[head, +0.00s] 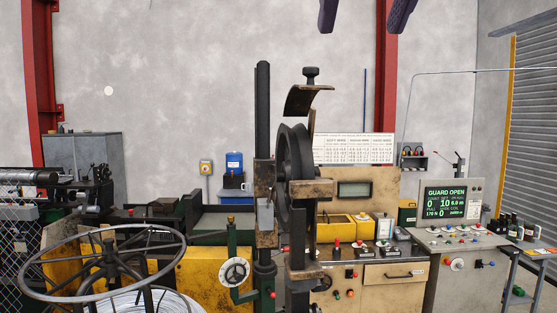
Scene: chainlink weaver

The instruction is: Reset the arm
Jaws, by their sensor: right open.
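My right gripper (360,27) is at the top edge of the head view, with two dark fingers hanging in from above, wide apart and empty. Only the finger ends show. They are above the machine and touch nothing. My left gripper is not in view. Below and left of the right gripper, a curved brown guard (305,99) with a black knob (311,76) is raised over a dark pulley wheel (292,165). The wheel stands upright between dark posts. The console screen (452,201) reads GUARD OPEN.
The beige bench (384,279) carries yellow boxes and buttons. Bottles (514,228) stand far right. The wall (170,60) is bare at upper left.

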